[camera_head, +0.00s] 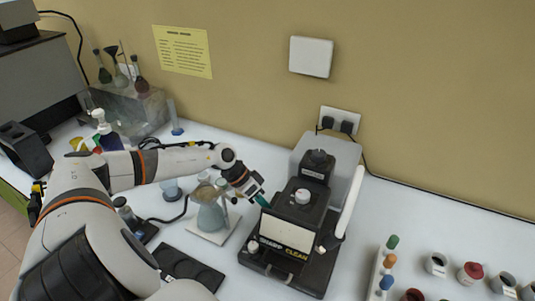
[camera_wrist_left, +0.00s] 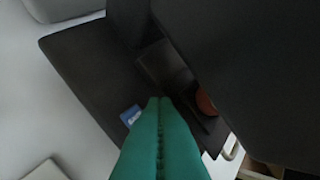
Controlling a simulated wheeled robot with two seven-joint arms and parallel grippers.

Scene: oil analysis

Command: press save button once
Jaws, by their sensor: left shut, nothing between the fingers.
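The analysis machine (camera_head: 310,240), dark with a grey back part and a label reading "CLEAN", stands on the white table. My left gripper (camera_head: 262,201) comes in from the left and is at the machine's left side. Its green fingers (camera_wrist_left: 158,105) are shut together and empty, pointing at dark parts in the left wrist view. There, a small blue label (camera_wrist_left: 131,115) lies just left of the fingertips, and a round reddish-orange button-like part (camera_wrist_left: 206,103) is to their right. I cannot read which part is the save button, or tell whether the fingers touch anything. My right gripper is not in view.
A flask on a stand (camera_head: 210,217) is close left of the machine, under my left arm. A black flat device (camera_head: 186,268) lies in front. A rack with colored-cap vials (camera_head: 378,270) and several small jars stand at right. Table behind the jars is clear.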

